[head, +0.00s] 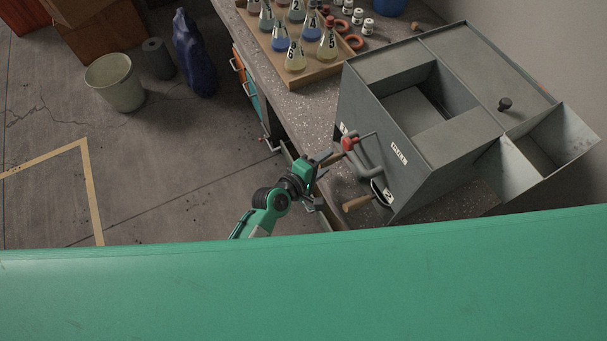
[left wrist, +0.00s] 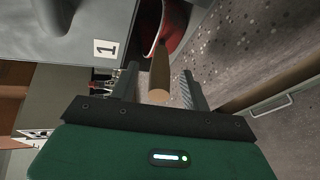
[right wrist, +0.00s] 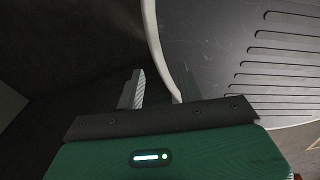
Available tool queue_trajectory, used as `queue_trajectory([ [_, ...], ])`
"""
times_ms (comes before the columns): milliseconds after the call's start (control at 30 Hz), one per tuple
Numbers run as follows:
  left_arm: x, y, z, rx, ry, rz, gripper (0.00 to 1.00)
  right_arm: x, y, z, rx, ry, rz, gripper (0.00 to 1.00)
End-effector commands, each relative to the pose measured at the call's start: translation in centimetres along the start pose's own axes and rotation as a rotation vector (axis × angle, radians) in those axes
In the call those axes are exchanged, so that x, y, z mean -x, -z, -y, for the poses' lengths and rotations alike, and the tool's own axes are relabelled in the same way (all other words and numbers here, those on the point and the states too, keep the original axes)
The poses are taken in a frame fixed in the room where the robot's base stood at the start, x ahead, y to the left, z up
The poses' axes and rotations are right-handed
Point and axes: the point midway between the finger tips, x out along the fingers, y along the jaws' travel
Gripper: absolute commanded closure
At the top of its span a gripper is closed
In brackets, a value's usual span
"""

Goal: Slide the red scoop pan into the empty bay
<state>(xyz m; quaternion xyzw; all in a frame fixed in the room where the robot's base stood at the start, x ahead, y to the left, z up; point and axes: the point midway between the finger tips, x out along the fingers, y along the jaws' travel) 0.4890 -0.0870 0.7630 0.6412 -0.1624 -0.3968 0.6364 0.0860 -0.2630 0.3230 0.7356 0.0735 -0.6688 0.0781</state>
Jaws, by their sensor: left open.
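The red scoop pan (head: 349,144) is small in the head view, by the near-left face of the grey metal cabinet (head: 440,155). In the left wrist view its red body (left wrist: 175,28) lies beyond its wooden handle (left wrist: 160,75). My left gripper (head: 325,162) is open, with the handle between its fingers in the left wrist view; whether they touch it I cannot tell. A label 1 (left wrist: 105,48) marks the cabinet wall beside the pan. The bay's inside is hidden. My right gripper (right wrist: 160,88) is open and empty, away from the pan.
A second wooden handle (head: 357,203) sticks out near label 2 (head: 387,196). A grey open bin (head: 545,150) is at the right. A tray of flasks (head: 318,72) stands behind on the speckled bench (head: 300,112).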

Motion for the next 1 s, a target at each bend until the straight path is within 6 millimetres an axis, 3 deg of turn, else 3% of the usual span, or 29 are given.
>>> queue_trajectory([
  [500,10.2,0.0,0.2,0.0,0.002,0.0,0.53,-0.4,1.0,-0.1,-0.002,-0.001,-0.01,0.64],
  [700,11.9,0.0,0.0,-0.001,0.001,0.0,0.53,-0.4,1.1,-0.1,-0.002,-0.001,-0.006,0.64],
  [1000,12.1,0.0,0.0,0.0,0.001,0.0,0.53,-0.4,1.2,0.0,-0.002,-0.001,-0.01,0.64],
])
